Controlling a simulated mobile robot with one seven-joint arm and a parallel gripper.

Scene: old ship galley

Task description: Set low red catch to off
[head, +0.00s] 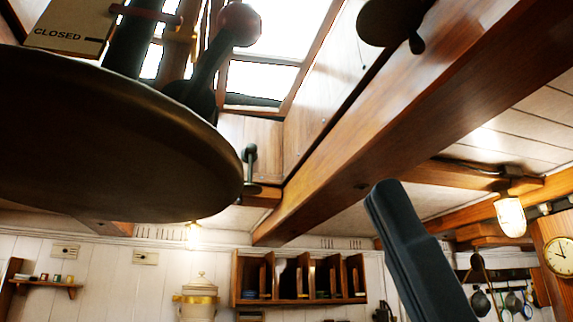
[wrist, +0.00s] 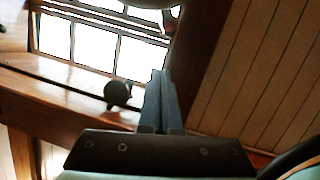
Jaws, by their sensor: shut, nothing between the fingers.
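A lever with a dark red ball end (head: 238,24) stands on a large dark round plate (head: 120,140) at the upper left of the head view. I cannot tell whether it is the low red catch, and no "off" marking is readable. My gripper (head: 383,192) points up at the lower right of the head view, apart from the lever. In the wrist view my gripper (wrist: 158,80) is shut and empty, with its fingers together. A dark round knob (wrist: 117,93) shows left of the fingers on a wooden beam; its colour is unclear.
A sign (head: 68,25) reads "CLOSED". A small dark catch (head: 250,165) sits on the skylight frame, and another dark fitting (head: 395,22) at the top. A heavy wooden beam (head: 400,120) crosses overhead. A lamp (head: 510,215) hangs right. Open air surrounds my gripper.

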